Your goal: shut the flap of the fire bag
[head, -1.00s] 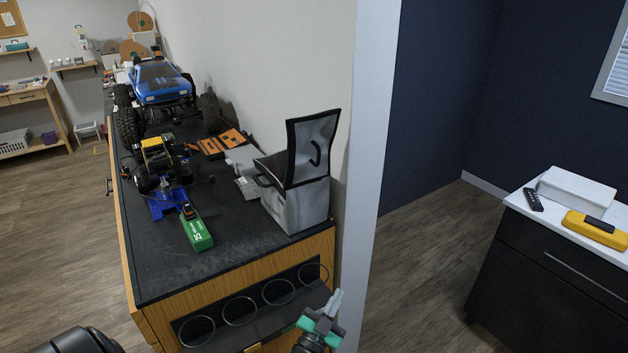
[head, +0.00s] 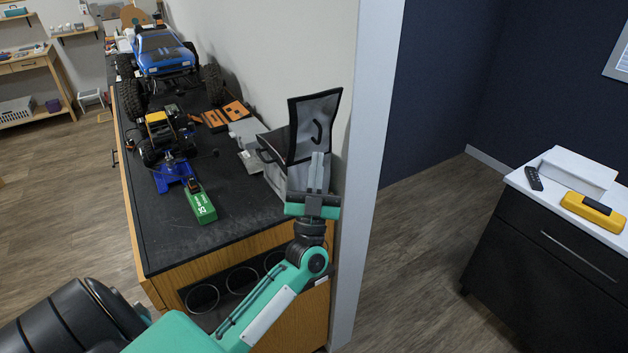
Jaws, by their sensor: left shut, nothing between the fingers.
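The fire bag (head: 277,178) is a silver-grey box-shaped bag with black trim at the right end of the black worktop, beside the wall. Its flap (head: 312,125) stands up, open, with a black handle loop on it. My left gripper (head: 319,160) is shut and empty. Its fingers point up and overlap the bag's right front and the lower part of the flap in the picture; I cannot tell whether they touch. The gripper hides part of the bag's front. My right gripper is not in view.
A green battery pack (head: 201,206), a small chassis on a blue stand (head: 172,175) and a blue crawler truck (head: 164,55) occupy the worktop (head: 185,256) left of the bag. Orange parts (head: 225,115) lie behind. A wall edge (head: 368,180) stands close right of the bag.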

